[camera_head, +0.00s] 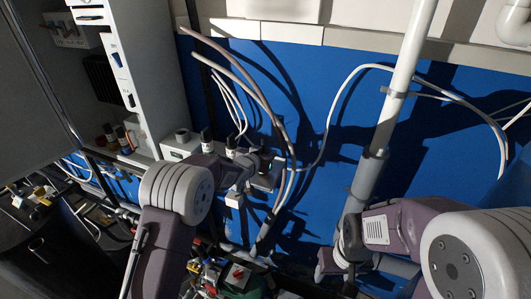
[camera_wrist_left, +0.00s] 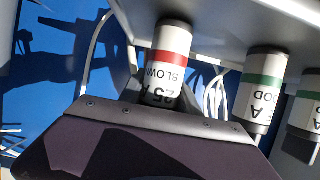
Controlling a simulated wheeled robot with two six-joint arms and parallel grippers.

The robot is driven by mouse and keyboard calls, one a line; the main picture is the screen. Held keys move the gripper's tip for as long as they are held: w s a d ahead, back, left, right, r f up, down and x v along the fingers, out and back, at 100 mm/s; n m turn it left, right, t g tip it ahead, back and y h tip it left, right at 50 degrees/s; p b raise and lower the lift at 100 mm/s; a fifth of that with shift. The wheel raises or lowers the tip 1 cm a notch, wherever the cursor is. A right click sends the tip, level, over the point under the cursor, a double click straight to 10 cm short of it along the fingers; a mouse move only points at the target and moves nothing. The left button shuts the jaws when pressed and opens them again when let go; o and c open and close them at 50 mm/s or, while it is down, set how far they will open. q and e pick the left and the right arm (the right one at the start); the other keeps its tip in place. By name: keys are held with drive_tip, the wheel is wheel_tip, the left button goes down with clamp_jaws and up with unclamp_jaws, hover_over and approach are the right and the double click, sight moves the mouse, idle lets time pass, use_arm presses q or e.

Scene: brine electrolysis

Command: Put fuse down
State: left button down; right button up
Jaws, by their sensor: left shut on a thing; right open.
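In the left wrist view a fuse (camera_wrist_left: 168,62) with a white body, a red band and upside-down lettering, "25 A" and partly hidden "BLOW", stands out past the dark edge of my left gripper. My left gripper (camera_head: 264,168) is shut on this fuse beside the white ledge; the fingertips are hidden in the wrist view. Two green-banded fuses (camera_wrist_left: 262,88) (camera_wrist_left: 304,105) are to the right in that view, apart from the held one. In the head view, dark-topped fuses (camera_head: 206,141) stand on the ledge. My right gripper (camera_head: 334,264) is low at centre right, open.
The white ledge (camera_head: 178,149) joins a grey-white cabinet (camera_head: 140,70) at left. Loose cables (camera_head: 262,98) hang close to my left gripper. A grey-white pipe (camera_head: 400,80) runs down the blue wall (camera_head: 320,110). Cluttered parts with a red-knobbed green box (camera_head: 240,278) are below.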

use_arm(q)
drive_tip(key=shift+f, duration=0.2)
drive_tip(key=c, duration=0.9)
unclamp_jaws()
drive_tip(key=shift+s+d+r, duration=0.1)
drive_tip(key=shift+o, duration=0.2)
drive_tip(key=shift+r, duration=0.15)
drive_tip(key=b+v, duration=0.4)
drive_tip(key=v, duration=0.8)
